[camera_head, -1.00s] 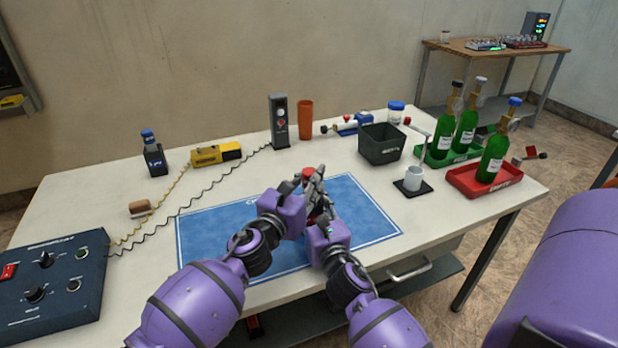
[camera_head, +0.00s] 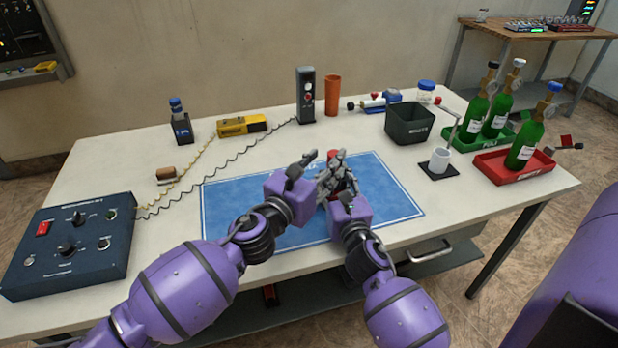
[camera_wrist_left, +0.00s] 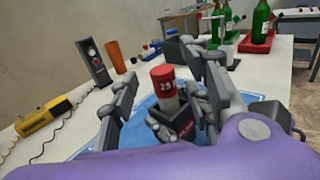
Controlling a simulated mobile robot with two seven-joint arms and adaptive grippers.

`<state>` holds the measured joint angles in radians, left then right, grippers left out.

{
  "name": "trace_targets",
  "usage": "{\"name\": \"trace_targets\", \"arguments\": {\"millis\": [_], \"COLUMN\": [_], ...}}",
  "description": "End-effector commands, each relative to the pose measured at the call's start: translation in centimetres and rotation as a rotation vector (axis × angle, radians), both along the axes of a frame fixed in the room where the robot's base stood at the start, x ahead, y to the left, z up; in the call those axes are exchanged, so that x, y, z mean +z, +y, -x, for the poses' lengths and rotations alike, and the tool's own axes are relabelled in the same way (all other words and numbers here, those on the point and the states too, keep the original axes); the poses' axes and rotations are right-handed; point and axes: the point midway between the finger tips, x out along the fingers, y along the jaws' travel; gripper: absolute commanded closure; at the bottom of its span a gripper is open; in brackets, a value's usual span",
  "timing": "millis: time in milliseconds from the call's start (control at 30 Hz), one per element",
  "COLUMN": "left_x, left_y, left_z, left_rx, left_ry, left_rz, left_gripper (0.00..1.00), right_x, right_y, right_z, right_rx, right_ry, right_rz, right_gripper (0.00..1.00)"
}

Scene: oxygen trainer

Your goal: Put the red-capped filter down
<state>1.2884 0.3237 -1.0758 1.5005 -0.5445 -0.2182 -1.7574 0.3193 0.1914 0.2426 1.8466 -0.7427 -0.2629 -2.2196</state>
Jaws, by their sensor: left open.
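The red-capped filter (camera_wrist_left: 164,82) stands roughly upright in the left wrist view, with a red cap above a pale body. Its cap (camera_head: 334,155) shows over the blue mat (camera_head: 235,207) in the head view; its lower part is hidden by fingers. My left gripper (camera_head: 314,166) is open, its fingers spread wide on either side of the filter and apart from it.
An orange cup (camera_head: 332,96) and a yellow device (camera_head: 242,125) stand behind. The mat's left part is clear.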

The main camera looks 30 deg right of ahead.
Motion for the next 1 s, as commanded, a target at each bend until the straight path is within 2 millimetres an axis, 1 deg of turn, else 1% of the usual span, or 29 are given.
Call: {"name": "trace_targets", "arguments": {"millis": [33,100,200,300,467,700,733,900,1000], "left_x": [-0.2,-0.1,-0.1,0.0,-0.1,-0.1,0.0,0.0,0.0], "left_y": [1.2,2.5,4.0,5.1,5.9,6.0,6.0,6.0,5.9], "left_z": [0.5,1.2,2.1,2.7,3.1,3.2,3.2,3.2,3.2], "left_rx": [0.000,0.000,0.000,0.000,0.000,0.000,0.000,0.000,0.000], "left_ry": [0.000,0.000,0.000,0.000,0.001,0.000,0.000,0.000,0.000], "left_rz": [-0.002,-0.002,-0.001,0.000,0.000,-0.001,-0.001,0.000,0.000], "left_gripper": [0.55,0.55,0.55,0.55,0.55,0.55,0.55,0.55,0.55], "right_x": [-0.1,0.0,0.0,0.0,0.0,0.0,0.0,0.0,0.0], "right_y": [0.0,0.0,0.0,0.0,0.0,0.0,0.0,0.0,0.0], "right_z": [0.0,0.0,0.0,0.0,0.0,0.0,0.0,0.0,0.0], "right_rx": [0.000,0.000,0.000,0.001,0.001,0.000,0.000,0.000,0.000], "right_ry": [0.001,0.001,0.001,0.001,0.000,0.000,0.000,0.000,0.000], "right_rz": [-0.001,-0.001,-0.001,-0.001,-0.001,0.000,0.000,0.000,0.000], "right_gripper": [0.85,0.85,0.85,0.85,0.85,0.85,0.55,0.35,0.35]}}
